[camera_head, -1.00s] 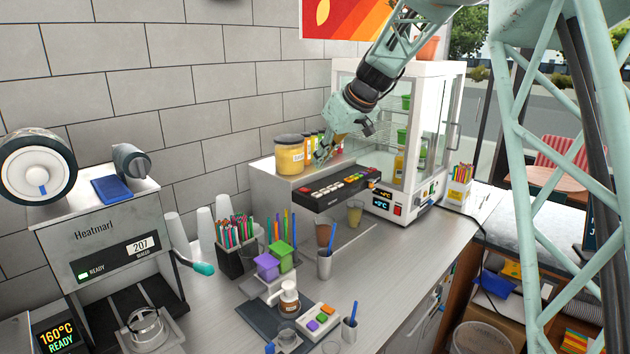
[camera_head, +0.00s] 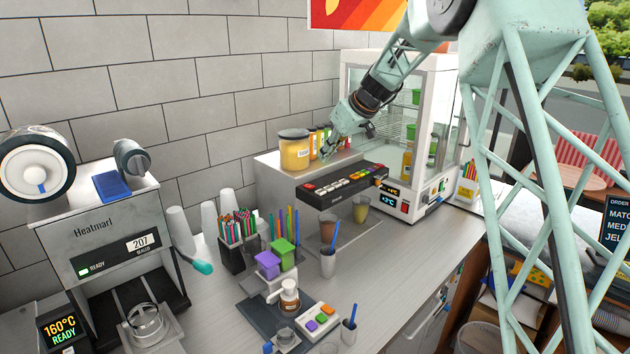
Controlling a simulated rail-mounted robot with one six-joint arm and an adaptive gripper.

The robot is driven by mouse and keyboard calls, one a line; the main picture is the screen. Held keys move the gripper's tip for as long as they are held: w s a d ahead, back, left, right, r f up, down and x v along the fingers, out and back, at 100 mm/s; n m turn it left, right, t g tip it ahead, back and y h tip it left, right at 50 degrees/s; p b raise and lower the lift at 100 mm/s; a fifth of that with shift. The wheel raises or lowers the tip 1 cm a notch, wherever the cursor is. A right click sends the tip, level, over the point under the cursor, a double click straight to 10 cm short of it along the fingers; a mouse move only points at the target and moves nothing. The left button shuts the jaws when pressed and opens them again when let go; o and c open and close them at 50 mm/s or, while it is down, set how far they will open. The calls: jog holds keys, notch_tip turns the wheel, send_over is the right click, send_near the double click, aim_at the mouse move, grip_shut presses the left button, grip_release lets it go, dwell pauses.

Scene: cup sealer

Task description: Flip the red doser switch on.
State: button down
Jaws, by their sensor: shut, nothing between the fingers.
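The grey doser box (camera_head: 272,165) stands against the wall. Its black front panel (camera_head: 318,203) carries a row of red, white, green and orange keys, with a red key (camera_head: 309,187) at the left end and more red near the right end. I cannot tell which red part is the doser switch. My gripper (camera_head: 328,154) is shut and empty. It points down over the box top, behind the panel and just right of the large yellow jar (camera_head: 295,152). Its fingertips are small, and I cannot tell whether they touch anything.
Several small coloured bottles stand behind my gripper. A white glass cabinet (camera_head: 458,130) with a red switch (camera_head: 405,208) is close on the right. Cups, straws (camera_head: 238,226) and a small button pad (camera_head: 316,322) fill the counter in front. The sealer (camera_head: 115,250) is at left.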

jog(key=shift+a+f, duration=0.1)
jog(key=shift+f, duration=0.05)
jog(key=p, duration=0.2)
send_over(309, 186)
jog(key=s+d, duration=0.1)
jog(key=d, duration=0.1)
jog(key=shift+s+a+f, duration=0.1)
jog(key=shift+f, duration=1.75)
jog(key=shift+s+a+f, duration=0.1)
jog(key=shift+f, duration=1.7)
jog(key=shift+s+d+f+p, duration=0.15)
jog(key=shift+f+p, duration=0.5)
jog(key=shift+f, duration=1.5)
jog(key=shift+f+b, duration=0.2)
jog(key=shift+b, duration=0.8)
